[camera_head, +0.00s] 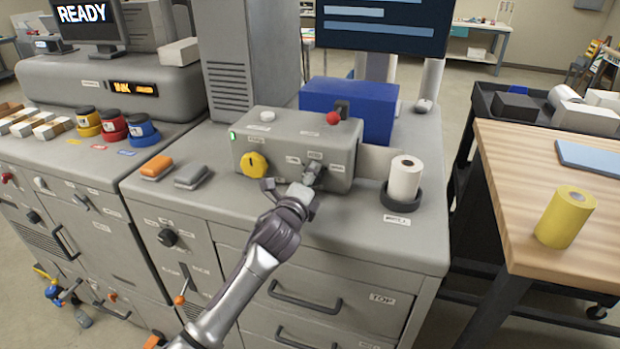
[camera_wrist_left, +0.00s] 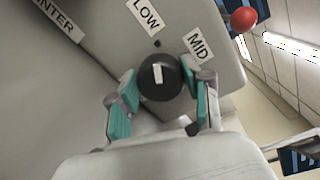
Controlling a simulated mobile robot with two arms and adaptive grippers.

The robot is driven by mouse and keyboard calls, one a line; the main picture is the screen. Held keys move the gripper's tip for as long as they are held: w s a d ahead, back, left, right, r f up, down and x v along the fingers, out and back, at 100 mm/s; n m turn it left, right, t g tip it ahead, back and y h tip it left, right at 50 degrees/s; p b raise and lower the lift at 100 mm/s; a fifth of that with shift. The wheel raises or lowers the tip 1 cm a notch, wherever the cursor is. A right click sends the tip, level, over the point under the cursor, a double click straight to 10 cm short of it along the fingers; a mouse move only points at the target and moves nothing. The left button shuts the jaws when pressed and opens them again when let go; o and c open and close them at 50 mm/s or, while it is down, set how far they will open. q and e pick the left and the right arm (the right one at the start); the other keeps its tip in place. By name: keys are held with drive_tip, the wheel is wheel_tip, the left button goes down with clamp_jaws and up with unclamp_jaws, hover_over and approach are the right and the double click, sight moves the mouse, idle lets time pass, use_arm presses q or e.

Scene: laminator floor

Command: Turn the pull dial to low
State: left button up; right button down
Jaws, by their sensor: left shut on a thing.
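The dial is a round black knob with a short white mark (camera_wrist_left: 158,76) in the left wrist view. It sits on the sloped face of a grey control box (camera_head: 270,132) on the counter. The labels LOW (camera_wrist_left: 146,15) and MID (camera_wrist_left: 197,46) are beside it. The mark stands nearly upright in that view, towards a small dark dot between the labels. My left gripper (camera_head: 308,186) is shut on the dial, teal pads on both sides of it (camera_wrist_left: 164,92). In the head view the gripper mostly hides the dial. My right gripper is not in view.
On the box are a yellow knob (camera_head: 254,165) at left and a red ball lever (camera_head: 333,118) on top. A white roll (camera_head: 404,178) stands right of it, a blue box (camera_head: 365,103) behind. Orange (camera_head: 157,166) and grey (camera_head: 192,177) blocks lie left.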

use_arm(q)
drive_tip(key=o, duration=1.2)
drive_tip(key=shift+c, duration=0.2)
drive_tip(key=v, duration=1.2)
